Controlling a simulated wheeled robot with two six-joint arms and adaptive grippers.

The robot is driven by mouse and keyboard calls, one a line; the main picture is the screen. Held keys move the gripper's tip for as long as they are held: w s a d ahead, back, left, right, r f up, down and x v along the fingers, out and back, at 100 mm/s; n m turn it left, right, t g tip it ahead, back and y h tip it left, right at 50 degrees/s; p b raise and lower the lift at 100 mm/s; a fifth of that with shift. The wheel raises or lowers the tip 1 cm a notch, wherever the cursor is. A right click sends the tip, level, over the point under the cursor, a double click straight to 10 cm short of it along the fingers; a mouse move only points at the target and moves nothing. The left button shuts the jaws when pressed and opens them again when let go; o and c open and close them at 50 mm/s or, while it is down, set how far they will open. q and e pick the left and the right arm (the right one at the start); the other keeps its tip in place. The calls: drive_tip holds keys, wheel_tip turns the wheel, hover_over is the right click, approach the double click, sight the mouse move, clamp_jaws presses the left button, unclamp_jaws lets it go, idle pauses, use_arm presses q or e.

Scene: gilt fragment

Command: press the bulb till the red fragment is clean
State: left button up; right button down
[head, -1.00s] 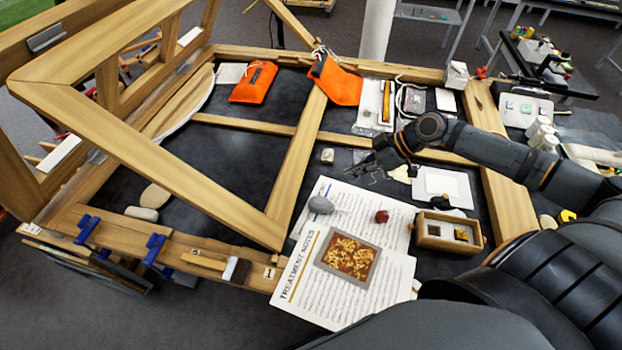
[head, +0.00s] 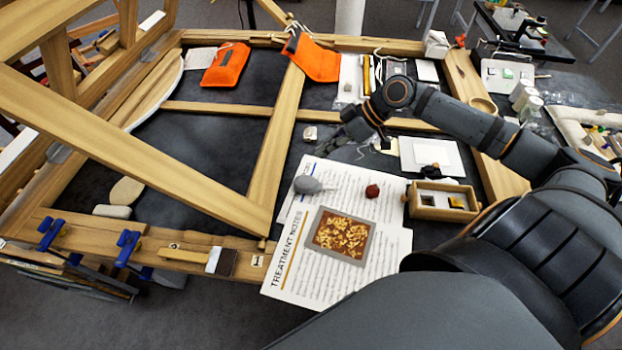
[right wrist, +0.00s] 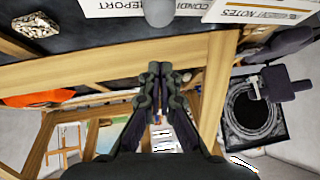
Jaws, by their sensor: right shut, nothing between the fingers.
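The grey bulb (head: 308,185) lies on the printed sheets, with its thin tip pointing right toward the red fragment (head: 372,191). The fragment is a small dark red lump, apart from the tip; I cannot make out its surface. My right gripper (head: 332,146) is just beyond the bulb and a little to its right, apart from it. In the right wrist view its fingers (right wrist: 155,70) are together and empty, and a grey rounded thing, apparently the bulb (right wrist: 158,12), shows at the top edge. My left gripper is not in view.
A gilt panel (head: 341,235) lies on the treatment notes sheet (head: 290,270). A wooden box (head: 443,207) stands right of the fragment. A small pale block (head: 310,133) sits close to the gripper. A large wooden frame (head: 130,150) rises at left.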

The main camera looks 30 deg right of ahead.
sight(301, 178)
drive_tip(key=x, duration=0.6)
drive_tip(key=shift+a+r, duration=0.1)
drive_tip(key=f, duration=0.2)
drive_tip(key=shift+s+f+p, duration=0.25)
drive_tip(key=shift+p, duration=0.05)
drive_tip(key=shift+s+f, duration=0.15)
drive_tip(key=shift+f, duration=0.45)
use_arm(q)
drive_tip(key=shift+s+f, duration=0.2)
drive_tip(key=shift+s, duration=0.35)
use_arm(e)
drive_tip(key=shift+f, duration=0.1)
